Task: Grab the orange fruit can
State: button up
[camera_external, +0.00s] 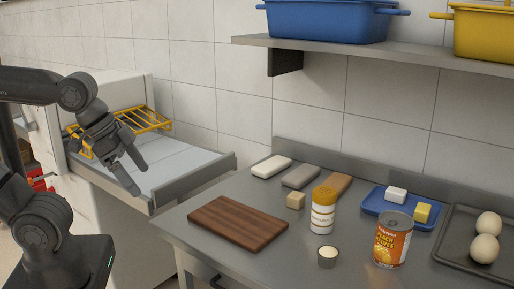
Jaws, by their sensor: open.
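The orange fruit can (392,241), labelled as peach halves, stands upright on the steel counter at the right, in front of a blue tray. My gripper (136,180) is at the left, above the front of the lower white surface beside the counter, far from the can. Its fingers point down and are apart, with nothing visible between them.
A yellow-capped white jar (322,212) and a small cup (328,256) stand left of the can. The blue tray (375,203) holds two small blocks. A dark tray (447,243) holds eggs. A wooden board (237,223) lies at the counter's left. A shelf (330,50) overhangs the back.

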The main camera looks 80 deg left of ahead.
jog(key=shift+o, duration=0.3)
jog(key=w+d+r, duration=0.1)
jog(key=w+r, duration=0.5)
jog(key=w, duration=0.6)
jog(key=m+g+h, duration=0.1)
jog(key=m, duration=0.2)
send_over(382, 216)
jog(key=s+a, duration=0.1)
jog(key=s, duration=0.2)
notch_tip(382, 216, down, 12)
jog(key=x, duration=0.5)
jog(key=shift+r, duration=0.1)
jog(key=x, duration=0.5)
jog(key=shift+w+f, duration=0.25)
jog(key=shift+w, duration=0.1)
